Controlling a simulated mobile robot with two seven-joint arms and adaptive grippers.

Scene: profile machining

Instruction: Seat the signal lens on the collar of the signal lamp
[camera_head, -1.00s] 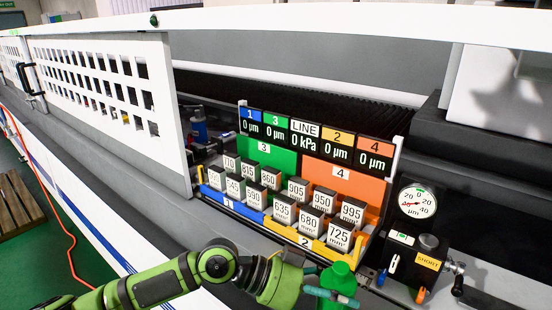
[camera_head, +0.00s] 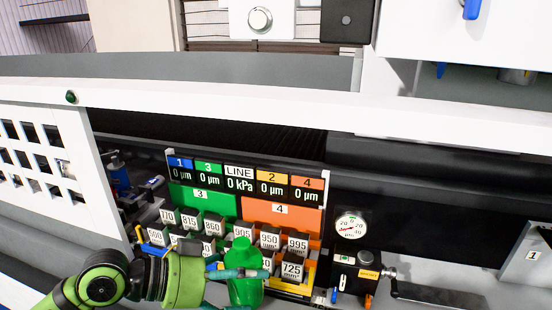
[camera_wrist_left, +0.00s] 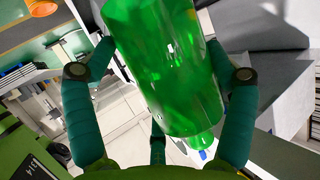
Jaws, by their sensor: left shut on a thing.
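The green signal lens (camera_head: 244,278) is a translucent bottle-like body with a narrower top, upright at the bottom middle of the head view. My left gripper (camera_head: 238,273) is shut on it, its teal fingers around its sides. In the left wrist view the lens (camera_wrist_left: 165,60) fills the upper middle between the fingers (camera_wrist_left: 160,75). A small dark round fitting with a green face (camera_head: 71,97) sits on the white beam at the left; I cannot tell whether it is the signal lamp. No collar can be made out. My right gripper is not in view.
A rack of numbered blocks (camera_head: 214,222) with coloured panels stands just behind the lens. A dial gauge (camera_head: 351,227) and a crank unit (camera_head: 356,275) are to its right. The long white beam (camera_head: 230,96) crosses above, with a perforated guard (camera_head: 40,165) at left.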

